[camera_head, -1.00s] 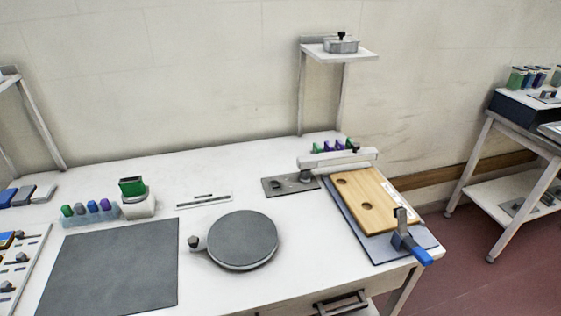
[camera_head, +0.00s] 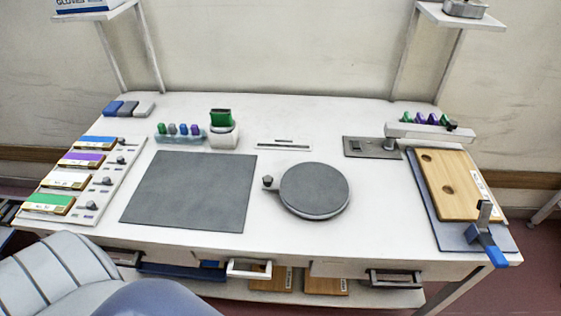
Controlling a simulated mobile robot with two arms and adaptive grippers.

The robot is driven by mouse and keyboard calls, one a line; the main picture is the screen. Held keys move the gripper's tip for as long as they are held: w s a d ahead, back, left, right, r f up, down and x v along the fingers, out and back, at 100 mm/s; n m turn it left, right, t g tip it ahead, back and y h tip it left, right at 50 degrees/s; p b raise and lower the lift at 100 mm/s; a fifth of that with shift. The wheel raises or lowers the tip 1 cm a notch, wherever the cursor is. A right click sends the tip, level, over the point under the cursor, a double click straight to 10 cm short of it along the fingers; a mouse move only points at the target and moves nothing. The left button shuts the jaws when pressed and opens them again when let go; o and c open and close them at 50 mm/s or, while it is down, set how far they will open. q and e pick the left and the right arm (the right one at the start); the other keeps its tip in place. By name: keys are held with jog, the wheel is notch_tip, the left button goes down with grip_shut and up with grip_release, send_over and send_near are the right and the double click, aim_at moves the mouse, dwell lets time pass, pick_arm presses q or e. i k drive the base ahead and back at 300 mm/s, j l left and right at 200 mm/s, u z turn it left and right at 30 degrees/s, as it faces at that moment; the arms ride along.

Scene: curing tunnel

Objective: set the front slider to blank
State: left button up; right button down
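A white slider panel (camera_head: 122,172) lies at the left end of the workbench. Along its left side sit labelled blocks: blue (camera_head: 95,143), purple (camera_head: 83,159), white (camera_head: 67,180) and green (camera_head: 49,204), from back to front. Small dark slider knobs stand to the right of the blocks, one in each row. The front knob (camera_head: 94,205) is beside the green block. The small marks along its track are too small to read, so its setting cannot be told. Neither of my grippers is in view.
A dark grey mat (camera_head: 190,190) lies right of the panel, with a round grey turntable (camera_head: 314,190) beyond it. A rack of coloured pegs (camera_head: 180,136) stands behind the mat. A wooden board (camera_head: 449,185) with a blue-handled clamp (camera_head: 489,241) is at the right end.

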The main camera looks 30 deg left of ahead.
aim_at(90, 205)
jog(key=u, duration=2.45)
